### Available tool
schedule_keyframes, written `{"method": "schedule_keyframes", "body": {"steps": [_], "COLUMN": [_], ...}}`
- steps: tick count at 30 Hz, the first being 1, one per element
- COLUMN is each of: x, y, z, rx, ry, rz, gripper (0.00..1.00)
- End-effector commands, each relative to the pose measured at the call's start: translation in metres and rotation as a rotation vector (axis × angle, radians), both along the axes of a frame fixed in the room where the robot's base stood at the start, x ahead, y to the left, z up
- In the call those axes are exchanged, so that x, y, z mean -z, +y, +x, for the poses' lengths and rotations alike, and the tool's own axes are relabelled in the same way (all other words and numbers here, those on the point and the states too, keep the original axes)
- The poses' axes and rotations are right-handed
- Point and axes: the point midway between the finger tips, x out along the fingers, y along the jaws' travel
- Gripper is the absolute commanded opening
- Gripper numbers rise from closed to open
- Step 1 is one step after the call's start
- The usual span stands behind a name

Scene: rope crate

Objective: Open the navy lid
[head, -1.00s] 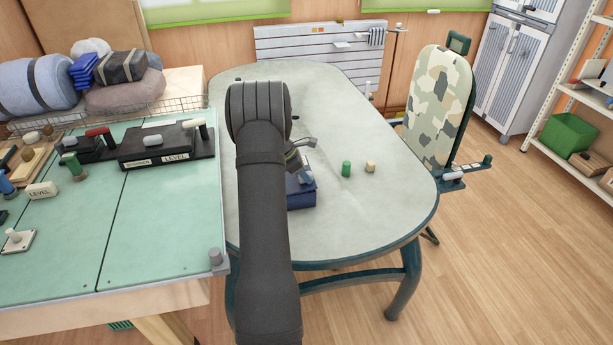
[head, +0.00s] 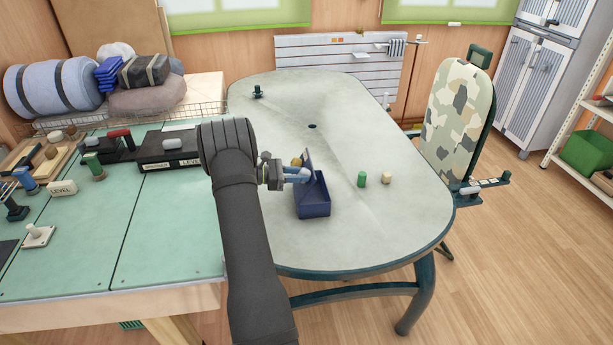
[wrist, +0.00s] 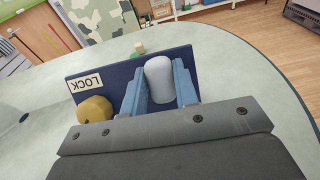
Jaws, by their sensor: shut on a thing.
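The navy box (head: 313,209) stands on the pale table, and its navy lid (head: 318,182) is tilted up steeply from it. In the wrist view the lid (wrist: 108,78) carries a LOCK label (wrist: 87,84), a round yellow knob (wrist: 95,109) and a pale grey handle (wrist: 159,80). My gripper (head: 300,175) is on the left side of the raised lid. In the wrist view its blue fingers (wrist: 160,88) are shut on the grey handle, one on each side. The inside of the box is mostly hidden in both views.
A green cylinder (head: 362,179) and a small beige piece (head: 386,178) stand right of the box on the table (head: 410,225). The green workbench (head: 150,220) with tools lies left. A camouflage-patterned board (head: 456,115) stands beyond the table's right edge. The table's right front is clear.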

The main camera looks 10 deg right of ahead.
Motion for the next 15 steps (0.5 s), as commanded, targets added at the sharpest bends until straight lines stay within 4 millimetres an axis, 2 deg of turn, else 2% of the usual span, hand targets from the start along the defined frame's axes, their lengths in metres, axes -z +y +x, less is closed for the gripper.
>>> {"method": "schedule_keyframes", "body": {"steps": [6,15], "x": [0.001,0.001], "y": [0.015,0.026], "z": [0.001,0.001], "rx": [-0.001,-0.001], "ry": [0.006,0.008], "rz": [-0.153,-0.273], "gripper": [0.0,0.0]}}
